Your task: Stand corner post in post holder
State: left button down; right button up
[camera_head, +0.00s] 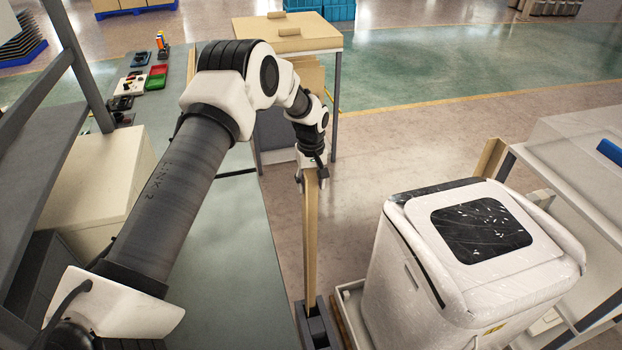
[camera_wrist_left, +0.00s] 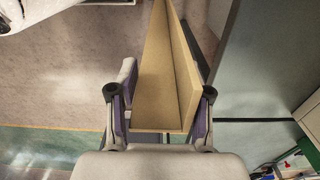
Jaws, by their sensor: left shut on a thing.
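The corner post (camera_head: 311,240) is a long tan angle-shaped board, standing close to upright in the head view. Its lower end is at the dark grey post holder (camera_head: 317,328) near the bottom edge; I cannot tell how deep it sits in it. My left gripper (camera_head: 311,168) is shut on the post near its top end. In the left wrist view the post (camera_wrist_left: 165,85) lies between the two fingers of the gripper (camera_wrist_left: 160,112), and its L-shaped profile shows. My right gripper is not in view.
A wrapped white machine (camera_head: 450,260) stands right of the holder. A grey-green bench (camera_head: 225,270) runs along the left, with small trays and tools at its far end. A wooden-topped table (camera_head: 285,38) stands behind. Open floor (camera_head: 400,130) lies beyond the machine.

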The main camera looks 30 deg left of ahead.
aim_at(311, 191)
pick_arm(q)
jog(key=shift+f+b, duration=2.85)
jog(key=shift+f, duration=2.4)
jog(key=shift+c, duration=0.5)
grip_release()
jog(key=shift+r+p, duration=2.65)
jog(key=shift+r, duration=0.9)
